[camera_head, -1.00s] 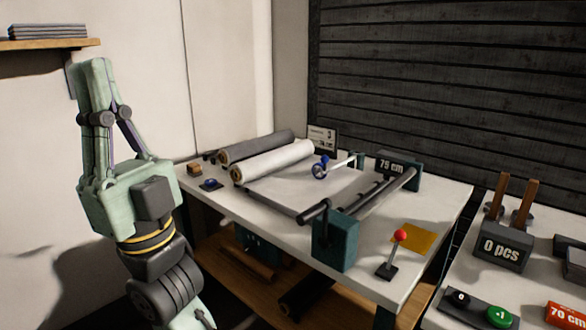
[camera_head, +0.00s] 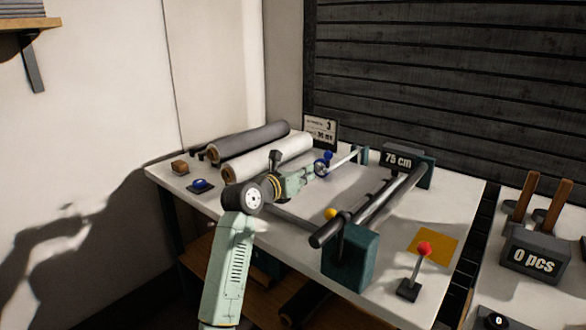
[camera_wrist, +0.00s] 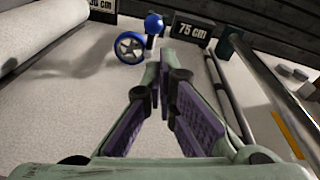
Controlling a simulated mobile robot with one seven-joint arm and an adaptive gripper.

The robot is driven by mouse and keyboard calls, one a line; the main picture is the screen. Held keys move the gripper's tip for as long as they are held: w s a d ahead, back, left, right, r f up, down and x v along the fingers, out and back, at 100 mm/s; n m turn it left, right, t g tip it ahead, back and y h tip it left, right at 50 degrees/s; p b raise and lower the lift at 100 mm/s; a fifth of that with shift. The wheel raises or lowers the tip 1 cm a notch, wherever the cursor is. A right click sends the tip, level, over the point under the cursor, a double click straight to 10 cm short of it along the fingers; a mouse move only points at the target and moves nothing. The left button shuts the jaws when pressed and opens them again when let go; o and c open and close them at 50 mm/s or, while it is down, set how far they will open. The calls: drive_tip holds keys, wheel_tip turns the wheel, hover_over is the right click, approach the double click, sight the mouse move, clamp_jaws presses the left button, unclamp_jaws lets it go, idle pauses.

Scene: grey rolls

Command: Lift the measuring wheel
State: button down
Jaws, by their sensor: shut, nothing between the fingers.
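The measuring wheel (camera_head: 320,168) is a small blue-rimmed wheel with a blue ball knob, on a pale rod running to a teal post at the back of the table. In the wrist view the wheel (camera_wrist: 130,47) is at upper left, with the blue knob (camera_wrist: 153,23) to its right. My gripper (camera_head: 309,174) is shut and empty, low over the table, with its tips close to the wheel. In the wrist view the fingertips (camera_wrist: 166,60) meet just right of the wheel and below the knob. I cannot tell whether they touch it.
A dark grey roll (camera_head: 250,137) and a white roll (camera_head: 275,155) lie at left. A teal-ended roller frame (camera_head: 350,262) with dark bars and a 75 cm display (camera_head: 400,159) stands at right. A red-knobbed lever (camera_head: 424,250) is at the front right. Pale table surface lies between.

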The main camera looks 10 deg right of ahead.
drive_tip(key=shift+w+f+y, duration=0.3)
drive_tip(key=shift+w+f, duration=0.1)
drive_tip(key=shift+f, duration=0.35)
drive_tip(key=shift+w+d, duration=0.25)
drive_tip(key=shift+d, duration=0.15)
drive_tip(key=p+x, duration=0.2)
drive_tip(key=x, duration=0.7)
drive_tip(key=shift+p, duration=0.3)
